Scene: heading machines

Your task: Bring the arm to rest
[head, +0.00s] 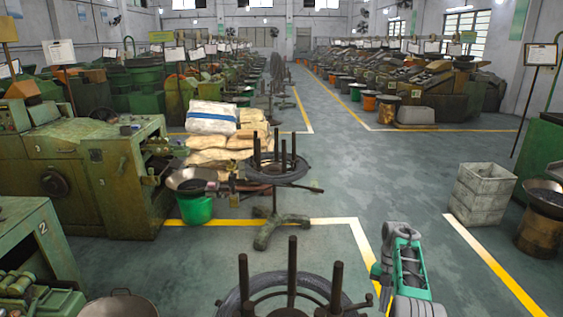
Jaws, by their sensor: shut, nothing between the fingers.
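Part of my own arm (410,262), teal-green and grey, rises into the bottom right of the head view. It stands over the grey-green floor, right of a dark wire coil stand. The arm's end and its fingers cannot be made out, so my gripper is not in view. I see nothing held in the visible part of the arm.
A wire coil stand with upright posts (292,270) is close at the bottom centre, left of my arm. Another coil stand (268,222) is behind it. Green machines (100,170) line the left. Grey crates (482,195) stand right. The aisle floor (370,170) between is clear.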

